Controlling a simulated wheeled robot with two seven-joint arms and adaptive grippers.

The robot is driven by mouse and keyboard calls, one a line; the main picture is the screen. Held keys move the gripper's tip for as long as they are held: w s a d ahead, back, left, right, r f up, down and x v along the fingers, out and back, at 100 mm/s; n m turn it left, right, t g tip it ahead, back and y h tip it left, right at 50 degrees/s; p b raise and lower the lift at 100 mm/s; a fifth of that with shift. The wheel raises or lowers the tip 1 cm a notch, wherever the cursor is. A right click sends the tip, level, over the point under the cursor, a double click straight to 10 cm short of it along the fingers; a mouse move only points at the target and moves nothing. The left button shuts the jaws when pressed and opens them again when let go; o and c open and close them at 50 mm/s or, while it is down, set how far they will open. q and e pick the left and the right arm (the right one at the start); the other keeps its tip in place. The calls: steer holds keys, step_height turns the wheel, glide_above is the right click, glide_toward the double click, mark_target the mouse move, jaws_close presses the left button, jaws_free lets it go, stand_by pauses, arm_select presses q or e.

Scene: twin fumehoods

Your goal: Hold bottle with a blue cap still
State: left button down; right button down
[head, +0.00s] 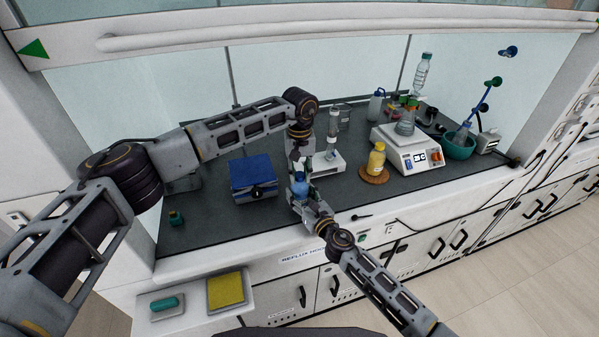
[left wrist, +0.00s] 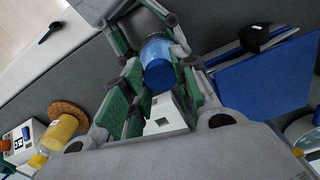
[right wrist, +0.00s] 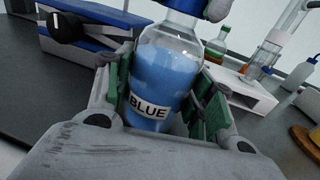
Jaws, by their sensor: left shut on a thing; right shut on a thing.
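The bottle with a blue cap (head: 300,187) is held upright or nearly so above the front of the bench. It is clear with blue contents and a "BLUE" label, seen in the right wrist view (right wrist: 165,72). My right gripper (head: 304,201) is shut on the bottle's body, its green pads on both sides. My left gripper (head: 300,166) comes from above and is shut on the blue cap, which shows between its fingers in the left wrist view (left wrist: 160,74). The cap is mostly hidden in the head view.
A blue-topped box (head: 252,177) stands left of the bottle. A white stand (head: 325,163) is just behind it. A yellow bottle (head: 376,160) on a cork ring and a white hotplate (head: 412,152) with glassware stand right. The bench's front edge is close below.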

arm_select(q)
steer(key=n, duration=0.6)
steer(key=shift+w+a, duration=0.1)
steer(key=n, duration=0.7)
steer(key=shift+n, duration=0.3)
steer(key=n, duration=0.6)
steer(key=shift+a, duration=0.1)
steer(key=n, duration=0.6)
steer(key=shift+n, duration=0.3)
arm_select(e)
steer(key=shift+d, duration=0.15)
arm_select(q)
steer(key=n, duration=0.7)
arm_select(e)
steer(key=shift+w, duration=0.1)
arm_select(q)
steer(key=n, duration=0.8)
steer(key=shift+s+d, duration=0.2)
steer(key=shift+d, duration=0.05)
steer(key=shift+r, duration=0.15)
